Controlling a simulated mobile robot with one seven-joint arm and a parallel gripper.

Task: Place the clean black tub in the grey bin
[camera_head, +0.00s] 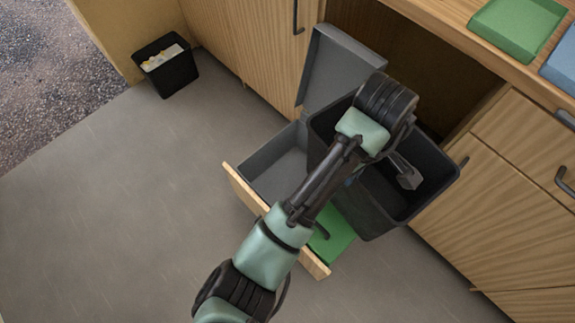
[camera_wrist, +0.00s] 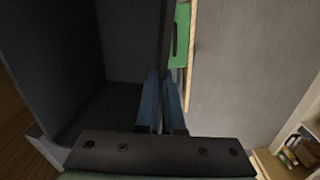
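The black tub (camera_head: 425,205) is open-topped and looks empty. It is over the right part of the pulled-out drawer, tilted in the head view. My gripper (camera_wrist: 162,78) has its two blue fingers on either side of the tub's wall in the wrist view, shut on it. The tub's inside (camera_wrist: 112,45) fills the left of that view. In the head view my arm hides most of the gripper. The grey bin (camera_head: 272,180) is in the left part of the drawer, partly behind my arm. Its grey lid (camera_head: 338,72) stands raised. I cannot tell whether the tub touches the drawer.
A green piece (camera_head: 335,245) lies by the wooden drawer front (camera_head: 243,188). A small black waste bin (camera_head: 168,75) with papers stands on the floor at the upper left. A green tray (camera_head: 515,25) and a blue tray (camera_head: 562,65) lie on the counter.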

